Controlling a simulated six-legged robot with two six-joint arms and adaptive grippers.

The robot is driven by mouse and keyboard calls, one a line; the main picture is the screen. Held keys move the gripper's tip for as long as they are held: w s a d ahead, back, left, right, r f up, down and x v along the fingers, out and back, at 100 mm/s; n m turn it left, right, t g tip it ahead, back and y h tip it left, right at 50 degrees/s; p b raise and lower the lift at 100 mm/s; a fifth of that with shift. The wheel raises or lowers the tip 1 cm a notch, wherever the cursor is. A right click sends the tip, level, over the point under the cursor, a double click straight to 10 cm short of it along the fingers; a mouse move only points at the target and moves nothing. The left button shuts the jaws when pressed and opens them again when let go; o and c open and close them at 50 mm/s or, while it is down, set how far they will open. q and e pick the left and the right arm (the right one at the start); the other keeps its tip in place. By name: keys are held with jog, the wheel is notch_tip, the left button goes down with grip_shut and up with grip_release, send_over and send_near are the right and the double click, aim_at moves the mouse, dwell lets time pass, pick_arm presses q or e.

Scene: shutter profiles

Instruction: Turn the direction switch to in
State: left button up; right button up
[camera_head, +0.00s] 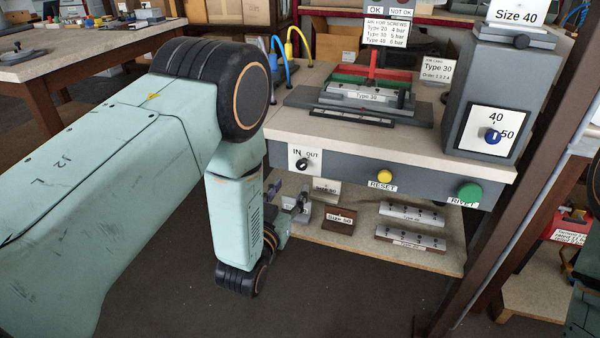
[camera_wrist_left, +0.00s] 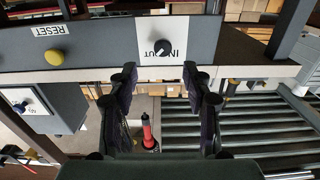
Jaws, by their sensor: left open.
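The direction switch (camera_head: 302,164) is a small black knob on a white plate marked IN and OUT, at the left end of the bench's grey front panel. I cannot tell for certain which label its pointer faces. In the left wrist view the switch (camera_wrist_left: 162,47) appears upside down, beyond my fingertips and roughly centred between them. My left gripper (camera_head: 285,201) is below the panel, partly hidden by my own forearm. Its two dark fingers (camera_wrist_left: 160,82) are spread with nothing between them, apart from the knob. My right gripper is out of view.
A yellow RESET button (camera_head: 385,176) and a green button (camera_head: 469,192) sit farther right on the panel. A grey box with a blue knob (camera_head: 491,136) stands on the bench. A lower shelf (camera_head: 350,240) holds labelled blocks. A brown post rises at right.

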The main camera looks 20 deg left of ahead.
aim_at(301, 167)
pick_arm(q)
jog(key=w+b, duration=0.2)
jog(key=w, duration=0.6)
jog(key=shift+a, duration=0.15)
grip_shut()
dwell(0.4)
